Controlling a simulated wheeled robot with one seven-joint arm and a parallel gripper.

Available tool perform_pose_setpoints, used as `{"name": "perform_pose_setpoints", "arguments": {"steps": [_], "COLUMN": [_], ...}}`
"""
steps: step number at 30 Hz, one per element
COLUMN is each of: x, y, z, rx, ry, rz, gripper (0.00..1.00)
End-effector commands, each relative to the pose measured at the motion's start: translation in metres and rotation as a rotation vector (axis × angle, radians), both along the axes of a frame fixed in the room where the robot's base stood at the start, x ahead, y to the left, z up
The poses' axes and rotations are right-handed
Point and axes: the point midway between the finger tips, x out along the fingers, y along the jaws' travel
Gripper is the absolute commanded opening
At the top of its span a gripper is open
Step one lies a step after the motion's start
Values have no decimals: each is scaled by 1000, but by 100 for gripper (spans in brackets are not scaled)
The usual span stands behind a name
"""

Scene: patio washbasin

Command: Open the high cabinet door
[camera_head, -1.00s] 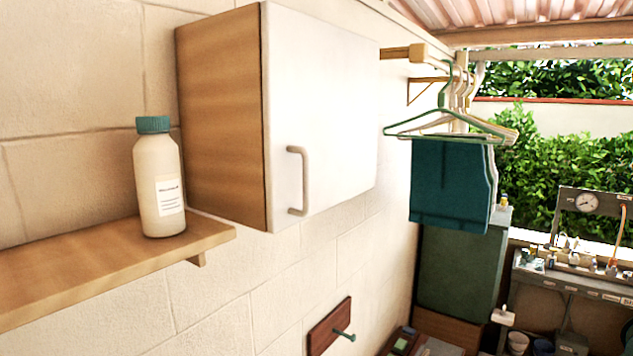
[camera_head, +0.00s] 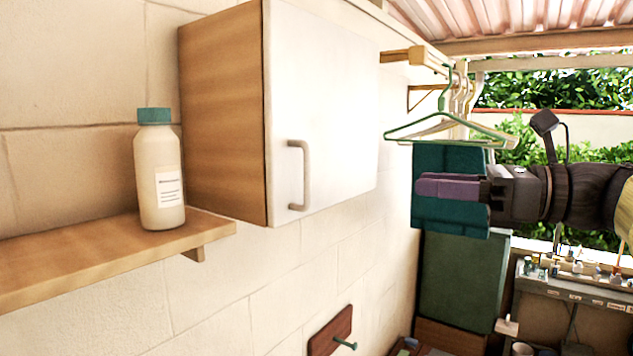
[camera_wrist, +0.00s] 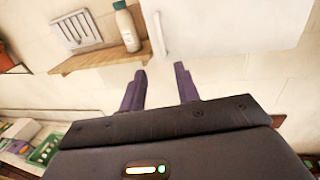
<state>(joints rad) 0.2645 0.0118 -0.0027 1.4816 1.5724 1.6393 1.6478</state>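The high cabinet (camera_head: 222,115) hangs on the wall with wooden sides and a white door (camera_head: 325,95), which is shut. A beige vertical bar handle (camera_head: 301,175) sits low on the door's left side. My gripper (camera_head: 420,188) has come in from the right in the head view, in front of the hanging teal cloth and apart from the handle. In the wrist view my gripper (camera_wrist: 160,75) has its two purple fingers spread apart with nothing between them. The door (camera_wrist: 230,22) and handle (camera_wrist: 158,35) lie beyond the fingertips there.
A wooden shelf (camera_head: 90,262) left of the cabinet holds a white bottle (camera_head: 158,185) with a teal cap. Hangers (camera_head: 450,130) with a teal cloth (camera_head: 440,160) hang right of the cabinet. A wall hook board (camera_head: 330,335) is below. The space before the door is clear.

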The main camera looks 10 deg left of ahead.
Motion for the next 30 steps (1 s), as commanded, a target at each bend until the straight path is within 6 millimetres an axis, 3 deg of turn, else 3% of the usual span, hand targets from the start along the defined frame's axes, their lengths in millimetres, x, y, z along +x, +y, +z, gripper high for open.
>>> {"name": "perform_pose_setpoints", "arguments": {"steps": [14, 30], "x": [1, 18], "y": [8, 95], "z": [2, 4], "rx": [6, 5], "ry": [3, 4], "rz": [4, 7], "gripper": [32, 32]}}
